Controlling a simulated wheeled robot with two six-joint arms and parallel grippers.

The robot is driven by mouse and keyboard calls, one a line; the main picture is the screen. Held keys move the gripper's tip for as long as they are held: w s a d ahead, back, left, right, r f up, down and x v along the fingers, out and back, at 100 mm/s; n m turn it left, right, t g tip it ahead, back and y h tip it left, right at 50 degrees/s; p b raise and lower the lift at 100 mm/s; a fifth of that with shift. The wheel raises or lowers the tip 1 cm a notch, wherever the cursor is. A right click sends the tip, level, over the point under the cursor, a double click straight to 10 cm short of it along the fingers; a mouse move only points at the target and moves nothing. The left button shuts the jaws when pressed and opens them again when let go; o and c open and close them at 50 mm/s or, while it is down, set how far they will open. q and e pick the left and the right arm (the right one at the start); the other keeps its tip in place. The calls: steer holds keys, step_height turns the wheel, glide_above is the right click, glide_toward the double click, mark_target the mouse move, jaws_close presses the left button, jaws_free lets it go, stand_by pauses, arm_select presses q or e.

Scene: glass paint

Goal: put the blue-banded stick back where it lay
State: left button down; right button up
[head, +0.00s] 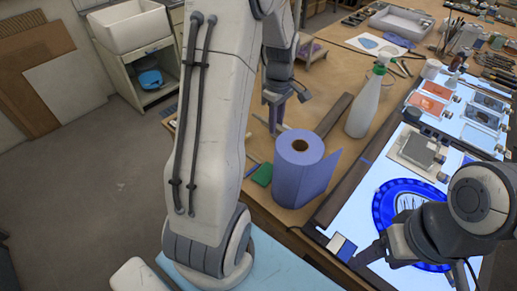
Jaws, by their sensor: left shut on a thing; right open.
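My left gripper (276,118) points down over the wooden table, beyond the paper roll, and is shut on what looks like a thin pale stick (261,121). The stick is small in the picture and partly hidden by the fingers, so I cannot make out a blue band on it. I cannot tell whether it touches the table. My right gripper (366,256) is open at the lower right, over the near edge of the blue round plate (381,205) on the lit panel.
A blue paper roll (299,172) stands on the wooden table (330,98), with a green block (262,174) beside it. A spray bottle (364,105) stands farther back. Paint trays (432,103) and a grey block (417,150) lie on the lit panel at right.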

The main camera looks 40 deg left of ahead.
arm_select(q)
steer(key=s+a+f+p, duration=0.1)
steer(key=s+f, duration=0.1)
steer(key=s+a+f, duration=0.1)
steer(key=s+f, duration=0.1)
steer(key=f, duration=0.1)
steer(key=s+a+f+p, duration=0.1)
steer(key=s+f, duration=0.1)
steer(key=f, duration=0.1)
steer(key=shift+s+a+p, duration=0.1)
steer(key=shift+a+p, duration=0.15)
steer(key=shift+p, duration=0.1)
steer(key=shift+f, duration=0.15)
steer(key=shift+f+b, duration=0.45)
steer(key=shift+f, duration=0.15)
steer(key=c, duration=0.7)
jaws_free()
steer(key=shift+r, duration=0.1)
